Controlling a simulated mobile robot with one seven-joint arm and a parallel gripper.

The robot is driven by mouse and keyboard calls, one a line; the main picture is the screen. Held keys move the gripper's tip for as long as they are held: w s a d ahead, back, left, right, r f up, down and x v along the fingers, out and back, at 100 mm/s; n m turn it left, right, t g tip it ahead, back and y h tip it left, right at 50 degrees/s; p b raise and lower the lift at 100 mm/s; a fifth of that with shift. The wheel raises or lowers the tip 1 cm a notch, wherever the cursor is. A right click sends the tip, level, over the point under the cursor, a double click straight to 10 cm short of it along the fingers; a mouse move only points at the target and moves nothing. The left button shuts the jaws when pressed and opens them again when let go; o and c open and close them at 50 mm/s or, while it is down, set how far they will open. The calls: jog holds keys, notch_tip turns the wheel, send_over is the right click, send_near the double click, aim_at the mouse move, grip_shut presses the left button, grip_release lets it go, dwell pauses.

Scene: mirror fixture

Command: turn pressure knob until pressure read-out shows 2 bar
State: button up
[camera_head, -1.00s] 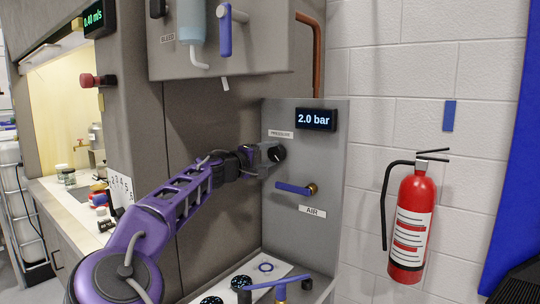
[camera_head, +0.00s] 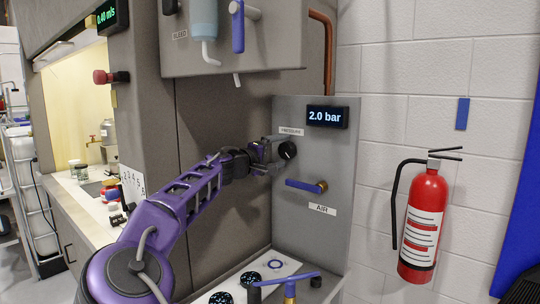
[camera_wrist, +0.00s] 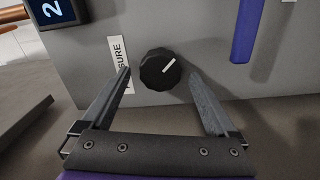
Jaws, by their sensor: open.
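The black pressure knob (camera_head: 287,150) sits on the grey panel (camera_head: 315,240) beside the PRESSURE label (camera_head: 291,131). In the wrist view the knob (camera_wrist: 160,69) has a white pointer line and shows between and just beyond the fingertips. The pressure read-out (camera_head: 327,116) above it shows 2.0 bar. My gripper (camera_wrist: 162,72) is open, with one finger on each side of the knob and a visible gap to it. In the head view my gripper (camera_head: 274,151) reaches the knob from the left.
A blue AIR lever (camera_head: 303,185) is below the knob. A grey box with a blue handle (camera_head: 237,28) hangs above. Another blue-handled valve (camera_head: 287,282) is at the bottom. A red extinguisher (camera_head: 422,225) hangs on the white wall at right.

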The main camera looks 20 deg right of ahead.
jog(key=v, duration=1.7)
jog(key=shift+b, duration=0.45)
jog(key=shift+s+a, duration=0.1)
